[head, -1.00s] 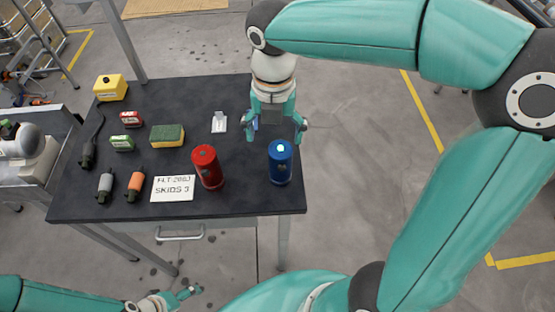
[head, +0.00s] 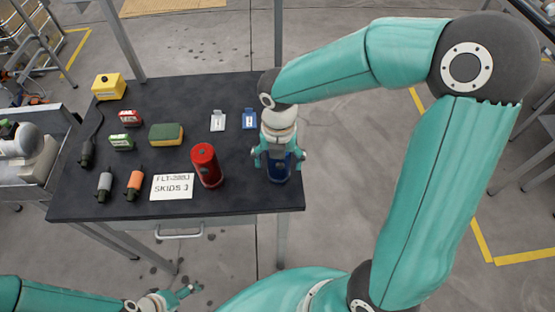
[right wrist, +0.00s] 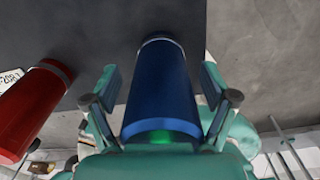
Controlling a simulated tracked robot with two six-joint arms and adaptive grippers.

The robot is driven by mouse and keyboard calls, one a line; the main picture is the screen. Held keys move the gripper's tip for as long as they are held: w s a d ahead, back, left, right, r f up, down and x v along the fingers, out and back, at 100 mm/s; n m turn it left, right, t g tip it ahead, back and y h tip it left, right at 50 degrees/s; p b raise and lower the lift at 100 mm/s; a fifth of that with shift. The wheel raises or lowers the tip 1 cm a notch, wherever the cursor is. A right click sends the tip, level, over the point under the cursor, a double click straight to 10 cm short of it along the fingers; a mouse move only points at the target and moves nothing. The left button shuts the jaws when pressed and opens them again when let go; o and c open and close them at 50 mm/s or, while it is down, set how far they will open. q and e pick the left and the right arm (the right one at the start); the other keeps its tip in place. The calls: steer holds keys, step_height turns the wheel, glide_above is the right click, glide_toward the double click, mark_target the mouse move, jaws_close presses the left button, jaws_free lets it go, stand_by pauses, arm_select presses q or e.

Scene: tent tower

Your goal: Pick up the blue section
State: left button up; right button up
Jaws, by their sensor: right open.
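The blue section (head: 279,174) is a blue cylinder standing at the right front of the dark table; my right gripper hides most of it in the head view. In the right wrist view the blue section (right wrist: 158,90) lies between the two fingers of my right gripper (right wrist: 157,90), with a gap visible at each side. My right gripper (head: 279,158) is open around it. My left gripper (head: 180,298) is low at the front, away from the table; its fingers are too small to read.
A red cylinder (head: 206,165) stands left of the blue section, with a white sign (head: 172,187) beside it. A blue tagged item (head: 249,119) and a white one (head: 218,121) lie behind. Several tools and boxes fill the table's left half. The table's (head: 235,195) front right edge is close.

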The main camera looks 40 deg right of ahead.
steer(key=shift+s, duration=0.1)
steer(key=c, duration=1.4)
steer(key=shift+r, duration=0.1)
steer(key=shift+c, duration=0.2)
